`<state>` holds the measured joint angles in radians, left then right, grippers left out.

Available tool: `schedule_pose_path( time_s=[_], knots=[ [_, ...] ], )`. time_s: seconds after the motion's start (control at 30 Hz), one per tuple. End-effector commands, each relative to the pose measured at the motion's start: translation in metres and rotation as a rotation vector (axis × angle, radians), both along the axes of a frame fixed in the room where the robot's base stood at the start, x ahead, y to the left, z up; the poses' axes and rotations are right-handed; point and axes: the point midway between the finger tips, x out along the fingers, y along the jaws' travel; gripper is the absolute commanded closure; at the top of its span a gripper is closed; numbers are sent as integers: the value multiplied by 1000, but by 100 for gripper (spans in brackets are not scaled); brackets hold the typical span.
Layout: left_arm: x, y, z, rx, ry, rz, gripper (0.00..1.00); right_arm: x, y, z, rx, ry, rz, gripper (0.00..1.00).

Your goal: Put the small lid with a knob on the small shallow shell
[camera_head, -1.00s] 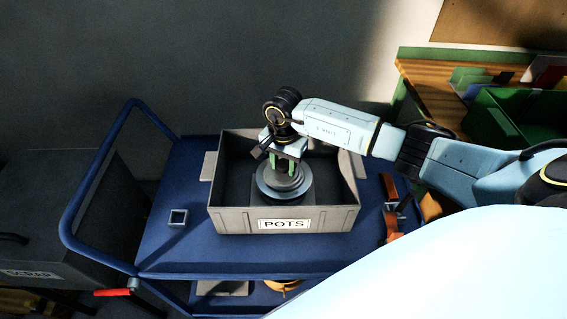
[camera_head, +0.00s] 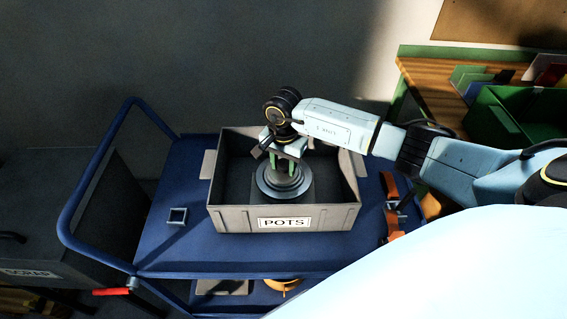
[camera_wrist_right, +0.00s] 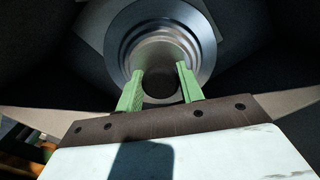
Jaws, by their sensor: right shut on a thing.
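My right gripper (camera_head: 283,164) reaches down into the grey box and is shut on the upright knob of the small grey lid (camera_head: 284,178). In the right wrist view its green fingers (camera_wrist_right: 160,88) stand on either side of the round knob (camera_wrist_right: 158,52). Stepped grey metal rings surround the knob, and the broad outer ring (camera_wrist_right: 205,42) appears to be the shallow shell under the lid. The lid looks level and centred over it. I cannot tell whether a thin gap is left between them. My left gripper is not in view.
The grey box (camera_head: 335,215) marked POTS stands on a blue trolley (camera_head: 170,250), its walls close around the arm. A small square metal piece (camera_head: 177,216) lies left of it. Orange parts (camera_head: 390,222) lie at right. A dark SCRAP bin (camera_head: 40,240) stands far left.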

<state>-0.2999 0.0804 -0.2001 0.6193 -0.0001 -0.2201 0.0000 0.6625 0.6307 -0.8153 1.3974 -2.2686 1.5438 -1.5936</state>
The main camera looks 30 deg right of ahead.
Motion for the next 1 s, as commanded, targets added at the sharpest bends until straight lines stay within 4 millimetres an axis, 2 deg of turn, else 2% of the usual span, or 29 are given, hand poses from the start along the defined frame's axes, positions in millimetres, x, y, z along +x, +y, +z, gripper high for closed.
schedule_pose_path(
  time_s=[0.43, 0.47, 0.63, 0.87, 1.0],
  knots=[
    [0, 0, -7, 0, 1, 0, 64, 0, 0, -7, 0, -1, 0, 88],
    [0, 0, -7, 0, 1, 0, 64, 0, 0, -7, 0, -1, 0, 59],
    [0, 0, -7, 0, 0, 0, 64, 0, 0, -7, 0, 0, 0, 37],
    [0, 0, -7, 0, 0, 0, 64, 0, 0, -7, 0, 1, 0, 37],
    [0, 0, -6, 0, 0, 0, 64, 0, 0, 0, 0, 0, 1, 37]
  ],
)
